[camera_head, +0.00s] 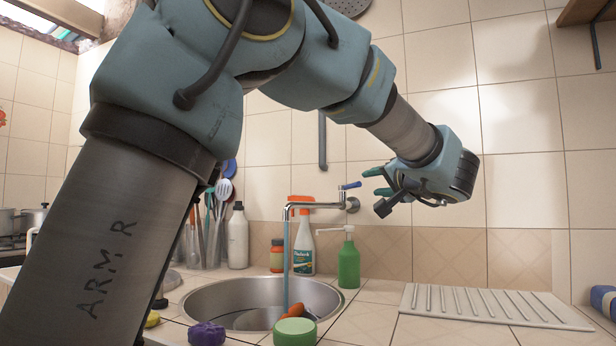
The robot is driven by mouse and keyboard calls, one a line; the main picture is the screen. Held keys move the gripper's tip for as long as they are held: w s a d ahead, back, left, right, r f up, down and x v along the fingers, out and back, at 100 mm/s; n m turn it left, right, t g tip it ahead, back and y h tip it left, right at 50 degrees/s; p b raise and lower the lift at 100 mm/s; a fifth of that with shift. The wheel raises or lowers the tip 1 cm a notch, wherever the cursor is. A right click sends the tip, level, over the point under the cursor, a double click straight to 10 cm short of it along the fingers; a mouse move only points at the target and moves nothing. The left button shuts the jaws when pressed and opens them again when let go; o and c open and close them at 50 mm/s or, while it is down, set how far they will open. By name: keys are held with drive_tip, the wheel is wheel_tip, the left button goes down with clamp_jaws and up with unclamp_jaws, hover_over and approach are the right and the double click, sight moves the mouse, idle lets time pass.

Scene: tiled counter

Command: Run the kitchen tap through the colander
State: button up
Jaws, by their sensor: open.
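The wall tap (325,205) has a blue lever (350,186) on its right end. A thin bluish stream of water (285,255) falls from its spout into the round metal sink (195,293). Inside the sink, a dark grey rounded shape (255,319) shows low down, partly hidden by the front rim; I cannot tell whether it is the colander. Orange pieces (297,311) lie beside or in it. My gripper (379,191) is open and empty, its fingers pointing left, just right of the blue lever and apart from it in the picture.
A green soap pump (348,264) and a white bottle with orange top (303,245) stand behind the sink. A white ribbed drainboard (490,303) lies right. A green round item (295,331) and purple sponge (207,333) sit in front. Utensils (205,240) stand left.

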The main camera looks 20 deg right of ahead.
sight(359, 185)
drive_tip(key=w+p, duration=0.1)
drive_tip(key=w, duration=0.4)
drive_tip(key=w+p, duration=0.1)
drive_tip(key=w, duration=0.5)
drive_tip(key=shift+d+p, duration=0.2)
drive_tip(key=shift+p, duration=0.15)
clamp_jaws()
idle(1.0)
